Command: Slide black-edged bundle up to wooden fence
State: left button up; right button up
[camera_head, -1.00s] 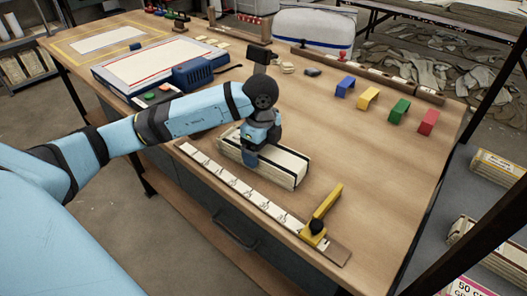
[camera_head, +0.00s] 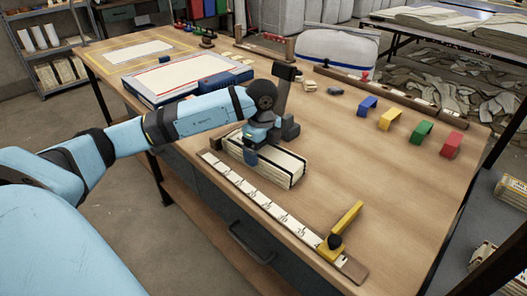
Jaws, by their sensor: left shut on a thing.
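The pale bundle with dark edge lines (camera_head: 282,167) lies flat on the table, its long side roughly along the wooden fence with a scale (camera_head: 272,206) at the front edge. A narrow strip of bare table shows between them toward the bundle's right end; at the left end the gap is small and hard to judge. My left gripper (camera_head: 252,152) is shut on the bundle near its left half, from above. The fingers and the arm hide part of the bundle's top and far side. My right gripper is not in view.
A yellow stop with a black knob (camera_head: 342,232) sits at the fence's right end. A dark-headed upright tool (camera_head: 284,82) stands behind my wrist. Coloured blocks (camera_head: 421,132) line the right back. The table right of the bundle is clear.

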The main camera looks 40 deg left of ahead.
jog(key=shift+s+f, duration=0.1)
pick_arm(q)
jog(key=o, duration=0.9)
jog(key=shift+c, duration=0.2)
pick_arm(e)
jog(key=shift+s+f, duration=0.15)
pick_arm(q)
jog(key=shift+r, duration=0.1)
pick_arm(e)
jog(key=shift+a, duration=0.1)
pick_arm(q)
jog(key=shift+r, duration=0.35)
notch_tip(320, 180, up, 13)
jog(key=p, duration=0.3)
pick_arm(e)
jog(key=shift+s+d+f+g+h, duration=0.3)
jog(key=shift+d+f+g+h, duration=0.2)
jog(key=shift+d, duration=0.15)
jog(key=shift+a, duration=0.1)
